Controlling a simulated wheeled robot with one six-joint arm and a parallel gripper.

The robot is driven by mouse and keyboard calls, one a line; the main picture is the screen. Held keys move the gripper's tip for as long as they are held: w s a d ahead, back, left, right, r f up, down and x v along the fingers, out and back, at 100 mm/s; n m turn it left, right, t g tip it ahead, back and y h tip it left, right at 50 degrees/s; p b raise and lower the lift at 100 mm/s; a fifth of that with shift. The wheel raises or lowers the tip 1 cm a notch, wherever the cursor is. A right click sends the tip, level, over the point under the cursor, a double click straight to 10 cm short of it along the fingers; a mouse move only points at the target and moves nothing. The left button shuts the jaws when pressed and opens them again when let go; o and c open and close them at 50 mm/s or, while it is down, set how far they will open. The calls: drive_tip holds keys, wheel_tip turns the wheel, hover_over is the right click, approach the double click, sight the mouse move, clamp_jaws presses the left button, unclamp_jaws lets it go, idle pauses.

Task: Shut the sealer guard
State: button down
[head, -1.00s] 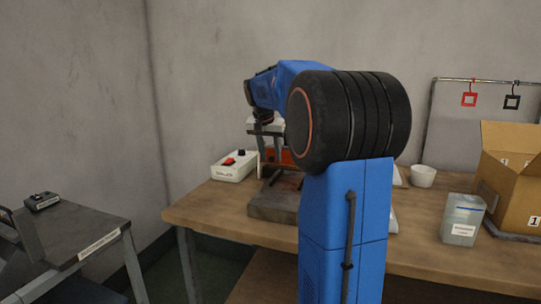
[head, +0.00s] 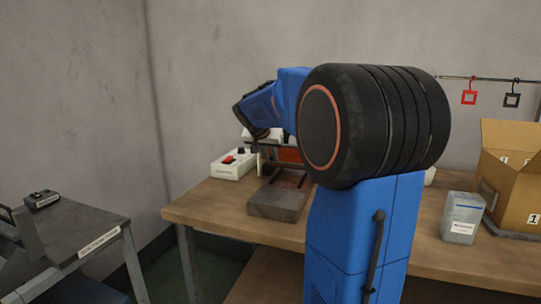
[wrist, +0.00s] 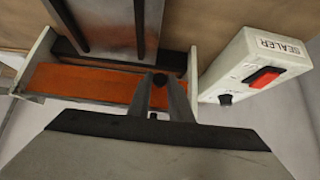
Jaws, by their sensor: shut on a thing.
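The orange sealer guard (wrist: 85,85) lies between two pale end plates in the wrist view. My gripper (wrist: 160,88) is at its edge, its grey fingers closed together around a small dark knob or handle part there. The fingers cover most of what they hold. In the head view the orange guard (head: 288,155) shows only in part behind my blue arm, and the fingertips are hidden. The white sealer control box (head: 235,163) with a red switch stands to its left; it also shows in the wrist view (wrist: 258,70). I cannot tell the guard's exact angle.
A grey metal plate (head: 278,203) lies in front of the sealer on the wooden bench (head: 200,210). A grey side table (head: 75,235) stands at the left, with a floor gap between.

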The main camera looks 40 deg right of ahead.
idle(0.3)
drive_tip(key=c, duration=1.6)
unclamp_jaws()
drive_tip(key=shift+c, duration=0.2)
drive_tip(key=v, duration=1.7)
drive_tip(key=shift+s+a+r, duration=0.1)
drive_tip(key=s+a+f+n+y, duration=0.3)
drive_tip(key=s+a+f+n, duration=0.3)
drive_tip(key=s+a+f, duration=0.5)
drive_tip(key=s+a+f+n+y, duration=0.4)
drive_tip(key=s+a+f+n, duration=0.2)
drive_tip(key=s+a+f, duration=0.5)
drive_tip(key=s+f, duration=0.4)
drive_tip(key=f, duration=0.3)
drive_tip(key=shift+s+a+f+t, duration=0.25)
drive_tip(key=shift+a+f+t, duration=0.05)
drive_tip(key=shift+a+f, duration=0.1)
